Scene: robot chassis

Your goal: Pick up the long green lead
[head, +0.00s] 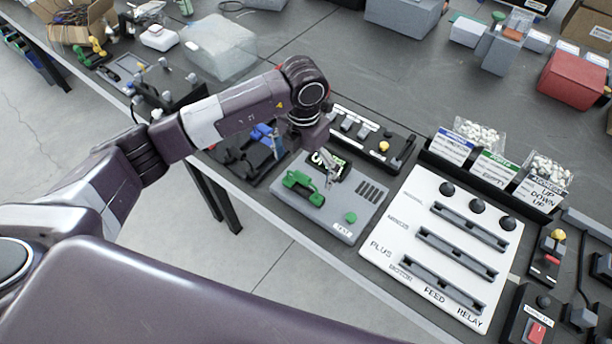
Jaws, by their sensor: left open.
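A green handle-shaped piece (303,187) lies on a grey panel box (325,222) near the table's front edge. I cannot tell whether it is the long green lead. Another green item (97,48) lies at the far left of the table, next to a yellow one. My left arm reaches in from the left, and my left gripper (331,181) points down over the grey panel, just right of the green piece. It is open, with nothing visible between its fingers. The gripper and wrist hide part of the panel's back side. My right gripper is not in view.
A white board (400,222) with dark slots and black knobs stands right of the panel. Behind the panel is a black switch box (372,141). Bins with labels (494,165) and a red box (573,78) are at the right. The table's back middle is clear.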

